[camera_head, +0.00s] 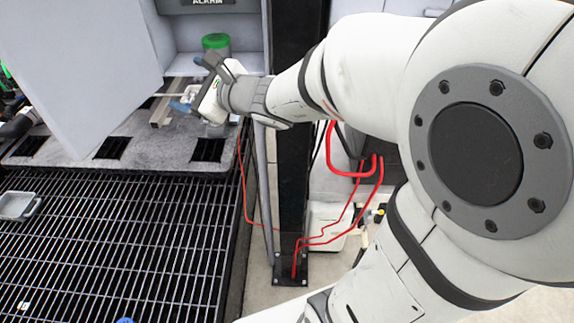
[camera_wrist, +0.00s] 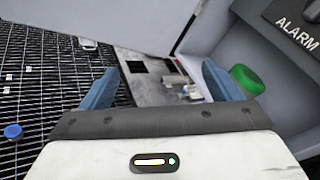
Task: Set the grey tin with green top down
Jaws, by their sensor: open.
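The grey tin with green top (camera_head: 215,45) stands upright in the grey compartment under the ALARM label. In the wrist view its green top (camera_wrist: 247,80) shows just right of the right finger, outside the jaws; its body is mostly hidden there. My gripper (camera_head: 187,86) is open, with blue fingers spread apart. In the wrist view nothing is between the fingers (camera_wrist: 160,78). In the head view my gripper is in front of and below the tin, and partly covers its lower side. I cannot tell whether a finger touches it.
A pale door panel (camera_head: 80,70) hangs open left of the compartment. A black post (camera_head: 293,170) with red cables stands to the right. A dark grating (camera_head: 110,240) with a small grey tray (camera_head: 18,205) spreads at lower left.

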